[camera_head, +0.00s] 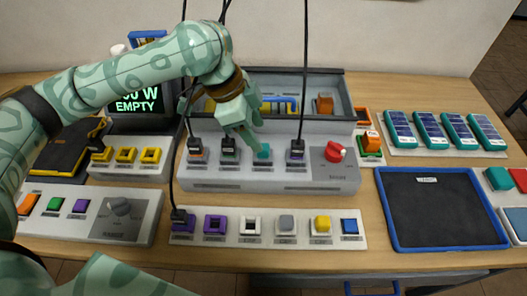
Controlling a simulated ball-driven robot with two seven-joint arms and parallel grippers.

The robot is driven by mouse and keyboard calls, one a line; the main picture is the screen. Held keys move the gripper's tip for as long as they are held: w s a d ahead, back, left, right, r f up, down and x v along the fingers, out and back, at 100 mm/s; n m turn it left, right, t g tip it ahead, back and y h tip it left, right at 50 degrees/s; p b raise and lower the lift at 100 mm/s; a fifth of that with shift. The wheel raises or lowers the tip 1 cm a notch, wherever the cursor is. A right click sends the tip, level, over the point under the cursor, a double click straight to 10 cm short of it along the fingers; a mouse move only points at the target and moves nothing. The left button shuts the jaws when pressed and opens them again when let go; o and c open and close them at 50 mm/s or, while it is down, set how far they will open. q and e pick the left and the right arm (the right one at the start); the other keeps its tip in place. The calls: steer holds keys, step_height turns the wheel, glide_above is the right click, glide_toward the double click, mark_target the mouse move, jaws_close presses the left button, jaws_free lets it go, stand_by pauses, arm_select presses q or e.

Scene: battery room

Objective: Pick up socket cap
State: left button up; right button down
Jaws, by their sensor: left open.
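A teal socket cap (264,152) sits on the grey socket panel (345,178), in line with several black plugs whose cables rise upward. My left gripper (250,137) points down just above and slightly left of this cap, with its jaws open. A gap between the fingers and the cap is hard to judge from this angle. My left arm hides part of the area behind it. My right gripper does not show.
A white strip (268,240) with coloured square pieces lies in front. A red knob (335,151) is right of the sockets. A grey bin (336,95) stands behind. A blue-edged dark tray (440,210) lies right. Black cables hang close to my left gripper.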

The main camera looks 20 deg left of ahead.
mark_target(263, 153)
arm_select(q)
steer(key=x, duration=0.1)
steer(key=b+x, duration=0.1)
steer(key=x, duration=0.1)
steer(key=b+x, duration=0.1)
steer(key=shift+a+f, duration=0.15)
steer(key=shift+f, duration=0.3)
steer(key=shift+r, duration=0.1)
steer(key=shift+s, duration=0.1)
steer(key=shift+c, duration=1)
steer(key=c, duration=0.8)
steer(key=shift+c, duration=0.2)
